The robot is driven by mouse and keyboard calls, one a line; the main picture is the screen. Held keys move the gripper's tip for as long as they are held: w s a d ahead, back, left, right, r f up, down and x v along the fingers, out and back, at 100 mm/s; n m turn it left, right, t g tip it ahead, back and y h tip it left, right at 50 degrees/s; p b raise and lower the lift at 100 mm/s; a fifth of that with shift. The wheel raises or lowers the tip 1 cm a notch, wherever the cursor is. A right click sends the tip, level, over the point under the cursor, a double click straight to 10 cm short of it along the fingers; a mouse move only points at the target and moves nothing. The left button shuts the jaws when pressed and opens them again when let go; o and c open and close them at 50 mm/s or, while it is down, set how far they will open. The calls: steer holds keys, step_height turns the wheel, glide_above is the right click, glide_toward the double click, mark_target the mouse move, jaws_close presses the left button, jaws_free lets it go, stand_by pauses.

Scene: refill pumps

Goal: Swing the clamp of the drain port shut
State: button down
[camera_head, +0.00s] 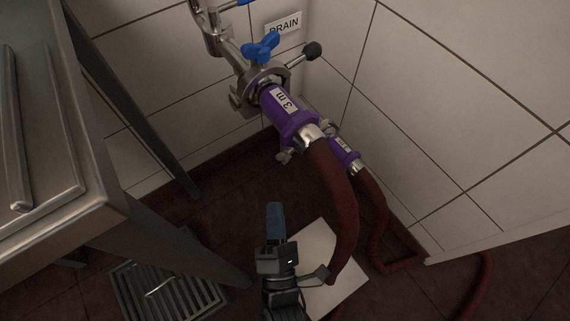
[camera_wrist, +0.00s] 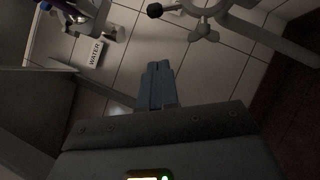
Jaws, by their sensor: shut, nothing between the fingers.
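The drain port is a steel pipe end (camera_head: 232,55) at the top middle of the head view, beside the DRAIN sign (camera_head: 284,25). A steel clamp (camera_head: 262,78) with a blue wing nut (camera_head: 262,47) sits around its joint. How far the clamp stands open is too small to tell. A purple hose end (camera_head: 283,110) marked 3 m meets the port there, with a dark red hose (camera_head: 337,190) hanging from it. My gripper (camera_head: 274,206) is below and apart from the clamp. Its fingers are together and empty, also in the wrist view (camera_wrist: 157,68).
A smaller purple hose end (camera_head: 343,152) hangs by the wall. A steel table (camera_head: 100,215) stands left. A floor grate (camera_head: 165,285) and a pale sheet (camera_head: 325,265) lie below. The wrist view shows a WATER sign (camera_wrist: 90,52).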

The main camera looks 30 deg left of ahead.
steer(key=b+x, duration=0.1)
steer(key=x, duration=0.3)
steer(key=d+b+x, duration=0.1)
steer(key=x, duration=0.3)
steer(key=w+d+r+b+x, duration=0.1)
steer(key=x, duration=0.3)
steer(key=shift+w+a+r, duration=0.15)
steer(key=shift+w+r, duration=0.05)
steer(key=shift+w, duration=0.2)
steer(key=shift+r, duration=0.1)
